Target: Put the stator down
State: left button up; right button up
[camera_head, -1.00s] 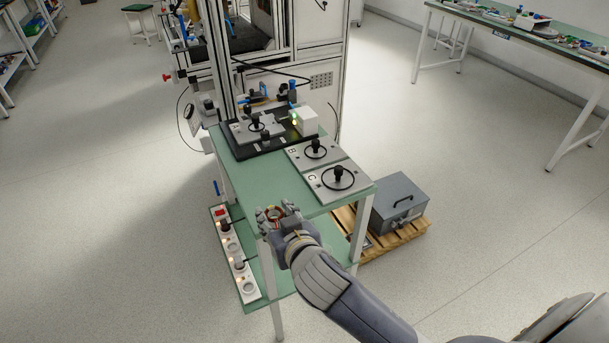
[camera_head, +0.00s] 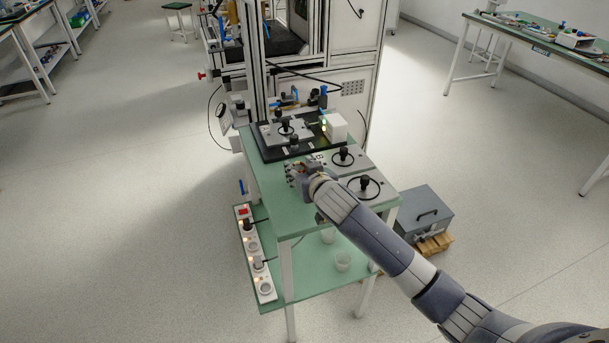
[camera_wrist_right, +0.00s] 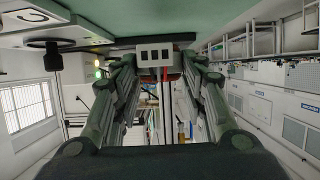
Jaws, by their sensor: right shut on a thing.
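My right gripper (camera_head: 296,172) is over the left part of the green table top, just in front of the black board (camera_head: 262,151). It is shut on the stator (camera_head: 298,168), a small ring of which only a little reddish colour shows; the fingers hide most of it. In the right wrist view the two fingers (camera_wrist_right: 165,82) come together around a small reddish part, with a pale three-slot piece in front of it. I cannot tell whether the stator touches the table. My left gripper is out of view.
Grey plates with black knobs and rings stand right of the gripper, one behind (camera_head: 344,156) and one nearer (camera_head: 365,186). A white box (camera_head: 335,127) with a green light is on the black board. Bare green table (camera_head: 290,215) lies in front.

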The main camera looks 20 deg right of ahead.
jog(key=shift+w+d+f, duration=0.1)
jog(key=shift+w+d, duration=0.45)
jog(key=shift+d, duration=0.1)
jog(key=shift+f, duration=1.75)
jog(key=shift+f, duration=0.2)
jog(key=o, duration=1.1)
jog(key=shift+o, duration=0.2)
